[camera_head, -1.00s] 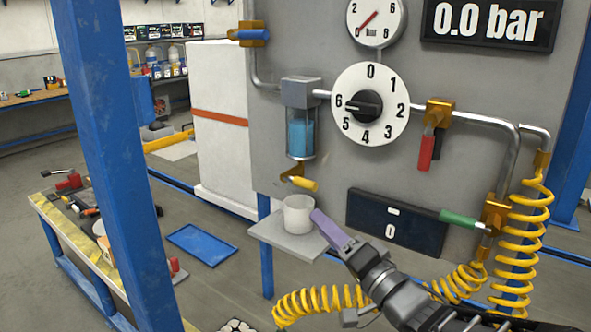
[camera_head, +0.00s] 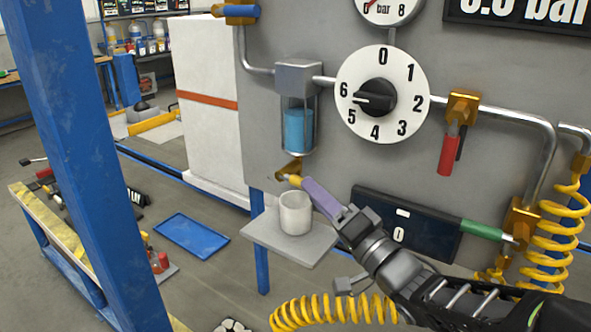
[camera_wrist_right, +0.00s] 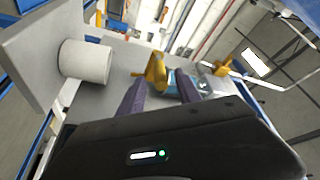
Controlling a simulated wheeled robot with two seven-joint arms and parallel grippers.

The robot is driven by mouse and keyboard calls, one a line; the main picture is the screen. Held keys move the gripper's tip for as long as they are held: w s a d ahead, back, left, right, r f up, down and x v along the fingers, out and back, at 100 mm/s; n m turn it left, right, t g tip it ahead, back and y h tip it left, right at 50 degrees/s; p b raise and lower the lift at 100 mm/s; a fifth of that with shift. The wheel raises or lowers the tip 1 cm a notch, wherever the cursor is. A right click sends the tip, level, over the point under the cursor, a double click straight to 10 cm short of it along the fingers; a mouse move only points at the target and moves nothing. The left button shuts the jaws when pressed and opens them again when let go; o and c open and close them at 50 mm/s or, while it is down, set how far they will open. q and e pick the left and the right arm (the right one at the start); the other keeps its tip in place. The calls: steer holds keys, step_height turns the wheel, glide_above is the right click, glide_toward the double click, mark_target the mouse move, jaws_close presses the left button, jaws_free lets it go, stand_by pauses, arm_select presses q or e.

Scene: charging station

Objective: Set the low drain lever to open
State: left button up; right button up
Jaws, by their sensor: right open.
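The low drain lever has a yellow handle (camera_head: 295,181) on a brass valve (camera_head: 289,168) below the blue filter bowl (camera_head: 299,128). The lever also shows in the right wrist view (camera_wrist_right: 155,72), just beyond and between my fingertips. My right gripper (camera_head: 309,186) comes in from the lower right, its purple fingers by the handle's end. In the right wrist view the two fingers (camera_wrist_right: 163,90) stand apart with the handle not clasped. Whether they touch it I cannot tell. My left gripper is not in view.
A white cup (camera_head: 296,212) stands on a grey shelf (camera_head: 272,238) just below the lever. A numbered dial (camera_head: 382,97), a red-handled valve (camera_head: 449,152) and a green-handled valve (camera_head: 482,230) are on the panel. A yellow coiled hose (camera_head: 335,308) hangs below my right arm.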

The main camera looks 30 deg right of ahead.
mark_target(295, 176)
steer(key=w+p, duration=0.1)
steer(key=p, duration=0.1)
steer(key=w+r+p, duration=0.1)
steer(key=shift+a+p, duration=0.2)
steer(key=shift+p, duration=0.2)
steer(key=x, duration=0.5)
steer(key=shift+f, duration=0.3)
jaws_close()
stand_by(0.7)
